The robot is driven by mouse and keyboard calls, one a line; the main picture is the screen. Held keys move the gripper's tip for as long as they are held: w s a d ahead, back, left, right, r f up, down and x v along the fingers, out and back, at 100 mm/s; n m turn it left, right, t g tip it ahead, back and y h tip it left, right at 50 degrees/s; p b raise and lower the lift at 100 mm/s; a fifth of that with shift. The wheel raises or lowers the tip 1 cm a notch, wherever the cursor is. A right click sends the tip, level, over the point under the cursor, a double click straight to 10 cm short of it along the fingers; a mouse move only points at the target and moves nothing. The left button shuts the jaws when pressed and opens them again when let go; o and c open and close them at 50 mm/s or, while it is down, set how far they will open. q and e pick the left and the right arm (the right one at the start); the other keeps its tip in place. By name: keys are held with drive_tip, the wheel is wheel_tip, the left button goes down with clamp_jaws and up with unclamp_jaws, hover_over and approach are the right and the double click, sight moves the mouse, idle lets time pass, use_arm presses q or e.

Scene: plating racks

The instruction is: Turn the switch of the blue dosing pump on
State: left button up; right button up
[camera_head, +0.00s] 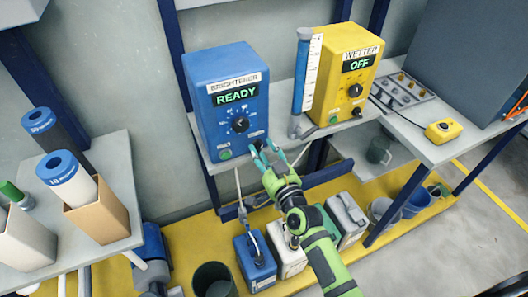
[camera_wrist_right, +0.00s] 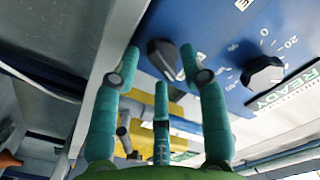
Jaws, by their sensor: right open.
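The blue dosing pump (camera_head: 195,95) stands on the shelf, labelled BRIGHTENER, with its display reading READY. Its dial (camera_head: 240,124) is black with a white scale and also shows in the right wrist view (camera_wrist_right: 263,78). A black switch knob (camera_wrist_right: 165,58) on the pump's lower front lies just beyond my right gripper's fingertips in the wrist view; in the head view the fingers largely cover that corner. My right gripper (camera_head: 265,150) is open in front of the pump's lower right corner, its teal fingertips (camera_wrist_right: 159,53) spread to either side of the knob; contact cannot be told. My left gripper is not in view.
Below are a blue canister (camera_head: 255,262), other canisters and buckets. Side tables hold filter cartridges (camera_head: 70,180) at left and a yellow box (camera_head: 443,131) at right.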

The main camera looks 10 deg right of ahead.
clamp_jaws()
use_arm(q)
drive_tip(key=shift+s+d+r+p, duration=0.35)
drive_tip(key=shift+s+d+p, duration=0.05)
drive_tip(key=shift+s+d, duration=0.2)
use_arm(e)
drive_tip(key=shift+m, duration=1)
unclamp_jaws()
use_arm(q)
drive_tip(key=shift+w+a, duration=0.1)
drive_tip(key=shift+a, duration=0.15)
use_arm(e)
drive_tip(key=s+d, duration=0.2)
drive_tip(key=s, duration=1)
drive_tip(key=shift+d, duration=0.15)
drive_tip(key=shift+w+f, duration=0.1)
